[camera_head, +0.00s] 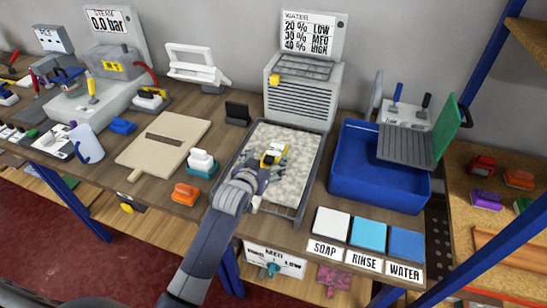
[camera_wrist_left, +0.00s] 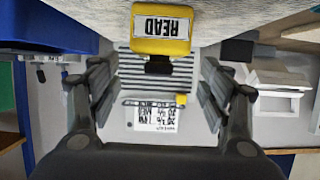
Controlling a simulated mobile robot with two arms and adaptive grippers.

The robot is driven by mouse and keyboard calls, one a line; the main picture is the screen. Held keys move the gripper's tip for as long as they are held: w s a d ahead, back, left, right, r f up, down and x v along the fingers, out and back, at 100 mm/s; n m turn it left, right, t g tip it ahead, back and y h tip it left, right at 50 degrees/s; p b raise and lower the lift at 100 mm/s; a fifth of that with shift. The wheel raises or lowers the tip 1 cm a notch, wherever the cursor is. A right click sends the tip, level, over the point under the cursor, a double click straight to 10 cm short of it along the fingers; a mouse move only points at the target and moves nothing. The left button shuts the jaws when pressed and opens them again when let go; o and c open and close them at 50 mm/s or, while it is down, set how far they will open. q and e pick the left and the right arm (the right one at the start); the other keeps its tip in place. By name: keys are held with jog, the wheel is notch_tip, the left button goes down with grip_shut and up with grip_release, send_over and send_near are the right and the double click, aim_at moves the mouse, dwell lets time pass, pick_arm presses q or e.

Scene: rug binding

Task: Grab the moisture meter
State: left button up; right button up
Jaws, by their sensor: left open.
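The moisture meter (camera_head: 273,151) is a small yellow device with a black part, on the pale speckled rug (camera_head: 287,136) in the grey tray (camera_head: 303,207). In the left wrist view the yellow meter (camera_wrist_left: 160,42) bears a white READ label and appears upside down at the top centre. My left gripper (camera_head: 269,165) is just on the near side of the meter, low over the rug, and partly hides it. Its two fingers (camera_wrist_left: 154,75) are spread apart with nothing clamped; I cannot tell whether they touch the meter. My right gripper is not in view.
A blue bin (camera_head: 372,190) with a green-sided rack stands right of the tray. White and blue pads (camera_head: 369,233) lie in front. A vented grey machine (camera_head: 301,97) stands behind. An orange brush (camera_head: 185,194), a white-and-teal block (camera_head: 201,163) and a wooden board (camera_head: 140,153) lie left.

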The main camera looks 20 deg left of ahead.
aim_at(273, 153)
pick_arm(q)
jog(key=shift+x, duration=0.85)
jog(key=shift+w+f, duration=0.15)
jog(key=shift+w, duration=0.05)
jog(key=shift+w+d+f+p, duration=0.1)
jog(key=shift+w+f+p, duration=0.2)
jog(key=shift+w+p, duration=0.2)
jog(key=x, duration=0.2)
jog(key=shift+w+f+p, duration=0.3)
jog(key=shift+f, duration=0.05)
jog(key=shift+w+f, duration=0.25)
jog(key=shift+w, duration=0.2)
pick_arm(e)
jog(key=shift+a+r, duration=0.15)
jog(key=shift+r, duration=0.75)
pick_arm(q)
jog(key=c, duration=1.3)
